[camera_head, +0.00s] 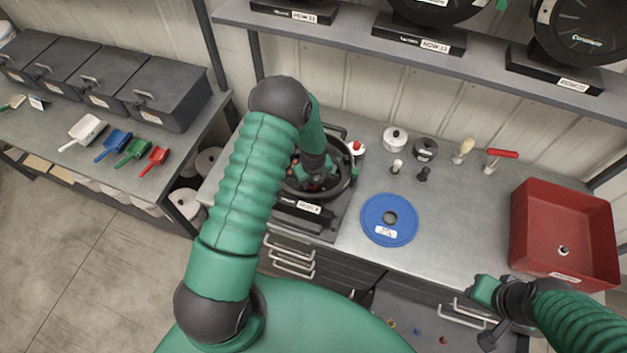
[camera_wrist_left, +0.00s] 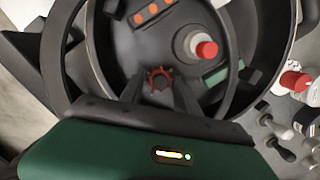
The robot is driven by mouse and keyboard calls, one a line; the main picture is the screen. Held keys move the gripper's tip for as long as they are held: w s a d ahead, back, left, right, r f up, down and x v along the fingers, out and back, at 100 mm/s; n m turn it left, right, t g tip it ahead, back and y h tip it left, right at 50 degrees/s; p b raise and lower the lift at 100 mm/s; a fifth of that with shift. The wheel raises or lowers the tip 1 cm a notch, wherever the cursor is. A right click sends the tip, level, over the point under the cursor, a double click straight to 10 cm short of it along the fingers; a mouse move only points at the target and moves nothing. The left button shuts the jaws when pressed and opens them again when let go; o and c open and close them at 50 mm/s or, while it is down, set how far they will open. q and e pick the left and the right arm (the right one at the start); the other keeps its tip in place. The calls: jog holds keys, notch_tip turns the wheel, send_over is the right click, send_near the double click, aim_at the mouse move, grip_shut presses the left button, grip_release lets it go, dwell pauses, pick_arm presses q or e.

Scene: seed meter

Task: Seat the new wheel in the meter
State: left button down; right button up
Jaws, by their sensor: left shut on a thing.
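The meter (camera_head: 346,187) is a black round housing on a dark base with a row label, on the bench. My left gripper (camera_head: 316,184) reaches down inside its open ring. In the left wrist view, the left gripper's dark fingers (camera_wrist_left: 160,92) are shut on a small red toothed knob (camera_wrist_left: 160,76) near the middle of the housing. A red-capped grey post (camera_wrist_left: 203,46) stands beside them in the housing. A blue disc-shaped wheel (camera_head: 375,207) with a dark centre and white label lies flat on the bench, right of the meter. My right gripper (camera_head: 492,335) is low at the right; its fingers are unclear.
A red bin (camera_head: 532,225) stands at the right of the bench. Small pots (camera_head: 395,138), dark and light knobs and a red-handled tool (camera_head: 501,154) stand along the back. A shelf (camera_head: 350,42) with other meters is above. Bench around the blue wheel is clear.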

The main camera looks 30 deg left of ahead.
pick_arm(q)
jog(key=shift+d, duration=0.15)
pick_arm(e)
jog(key=shift+f, duration=0.15)
pick_arm(q)
jog(key=shift+d+r, duration=0.1)
jog(key=shift+d, duration=0.35)
jog(key=shift+f, duration=0.2)
pick_arm(e)
jog(key=shift+d+f, duration=0.2)
jog(key=shift+d, duration=0.3)
pick_arm(q)
jog(key=shift+f+b, duration=0.1)
jog(key=shift+b, duration=0.25)
pick_arm(e)
jog(key=shift+a, duration=0.1)
pick_arm(q)
jog(key=shift+a+f, duration=0.1)
jog(key=shift+a, duration=0.05)
pick_arm(e)
jog(key=shift+a, duration=0.3)
jog(key=shift+d+f, duration=0.1)
jog(key=shift+d, duration=0.05)
